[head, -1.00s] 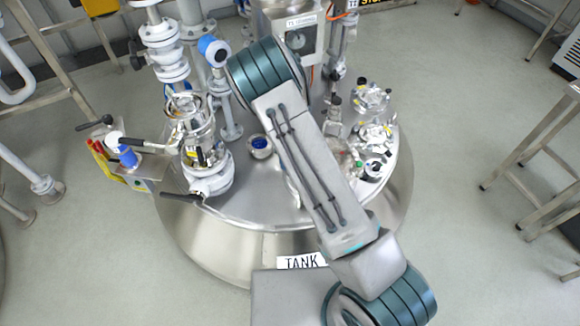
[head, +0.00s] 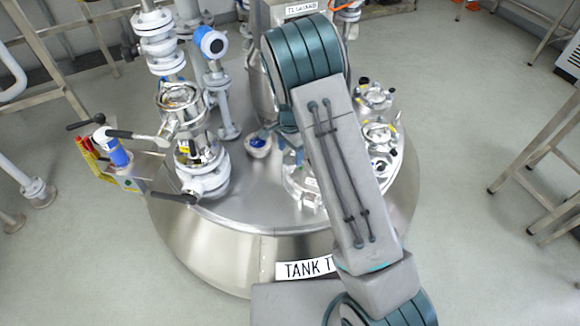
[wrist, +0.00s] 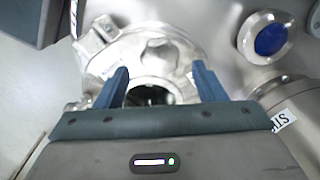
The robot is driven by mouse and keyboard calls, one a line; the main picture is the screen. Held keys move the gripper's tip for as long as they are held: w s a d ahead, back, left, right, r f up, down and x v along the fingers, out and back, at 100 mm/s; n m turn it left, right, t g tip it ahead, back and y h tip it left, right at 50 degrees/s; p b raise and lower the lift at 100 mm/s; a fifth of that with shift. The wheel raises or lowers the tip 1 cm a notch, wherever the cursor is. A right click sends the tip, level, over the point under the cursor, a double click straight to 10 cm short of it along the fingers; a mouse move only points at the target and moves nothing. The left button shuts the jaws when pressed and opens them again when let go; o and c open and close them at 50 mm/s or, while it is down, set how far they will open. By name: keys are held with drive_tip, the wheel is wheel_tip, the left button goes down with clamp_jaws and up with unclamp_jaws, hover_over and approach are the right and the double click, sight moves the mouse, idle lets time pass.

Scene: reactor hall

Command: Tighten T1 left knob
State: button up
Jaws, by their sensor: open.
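The steel tank (head: 235,240) labelled "TANK T…" fills the middle of the head view. In the wrist view a round metal fitting (wrist: 190,48) on the tank top lies ahead of my gripper (wrist: 161,75). A lobed metal piece (wrist: 160,50) shows on it beyond and between the fingertips, with a dark round opening nearer the palm. A clamp-like metal part (wrist: 98,35) sits at the fitting's left edge. I cannot tell which part is the left knob. My gripper is open, its two blue fingers apart with nothing gripped. In the head view my arm mostly hides the gripper and the fitting.
A blue-centred round port (wrist: 271,38) stands right of the fitting; it also shows in the head view (head: 258,143). Tall pipework (head: 180,100) with handles rises at the tank's left. More fittings (head: 382,135) stand right of my arm. A metal stand (head: 545,160) is at far right.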

sight(290, 161)
drive_tip(key=n+b, duration=0.1)
drive_tip(key=n, duration=0.3)
drive_tip(key=shift+f+n+b, duration=0.1)
drive_tip(key=shift+n+b, duration=0.2)
drive_tip(key=shift+b, duration=0.1)
drive_tip(key=n+b, duration=0.1)
drive_tip(key=n, duration=0.6)
drive_tip(key=shift+n+b, duration=0.3)
drive_tip(key=shift+b, duration=0.05)
drive_tip(key=n, duration=0.4)
drive_tip(key=shift+n, duration=0.3)
drive_tip(key=n+p, duration=0.1)
drive_tip(key=n, duration=0.3)
drive_tip(key=shift+r, duration=0.2)
drive_tip(key=n+p, duration=0.1)
drive_tip(key=n, duration=0.3)
drive_tip(key=n+p, duration=0.2)
drive_tip(key=n, duration=0.2)
drive_tip(key=shift+n, duration=0.3)
drive_tip(key=n+p, duration=0.2)
drive_tip(key=n, duration=0.1)
drive_tip(key=shift+r+n, duration=0.1)
drive_tip(key=shift+n, duration=0.2)
wheel_tip(290, 161, down, 6)
drive_tip(key=b, duration=0.3)
drive_tip(key=shift+f+b, duration=0.2)
drive_tip(key=shift+b, duration=0.1)
